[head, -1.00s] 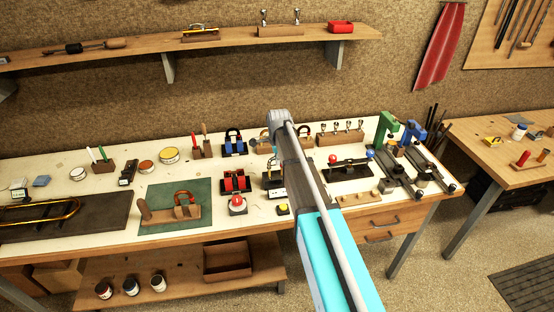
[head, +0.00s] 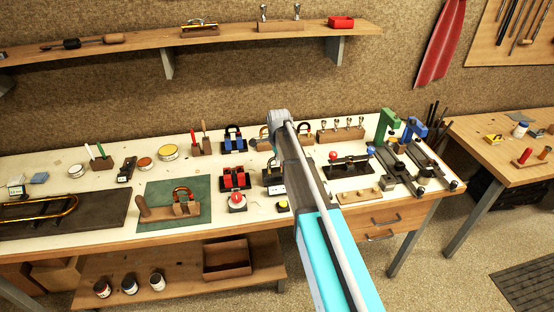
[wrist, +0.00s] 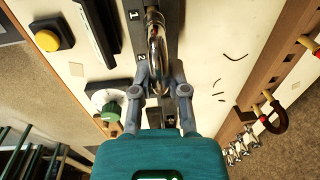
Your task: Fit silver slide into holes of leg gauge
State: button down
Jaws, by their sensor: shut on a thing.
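The silver slide (wrist: 157,42), a shiny curved tube, shows in the wrist view between the fingers of my gripper (wrist: 160,78). My gripper is shut on it. The leg gauge (wrist: 138,36), a dark bar with white number labels, lies directly under the slide. I cannot tell whether the slide's legs are in the holes or above them, as the slide and fingers cover that part. In the head view my arm hides the gripper and the slide.
A yellow button (wrist: 47,40) and a dial with a green knob (wrist: 108,105) are left of the gauge in the wrist view. Bare bench top (wrist: 215,50) lies to its right.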

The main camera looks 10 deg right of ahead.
jog(key=shift+f, duration=0.3)
jog(key=c, duration=0.6)
grip_release()
jog(key=shift+o, duration=0.2)
jog(key=shift+r, duration=0.2)
notch_tip(320, 180, up, 11)
jog(key=p, duration=1.1)
jog(key=shift+f, duration=0.1)
jog(key=shift+t, duration=0.4)
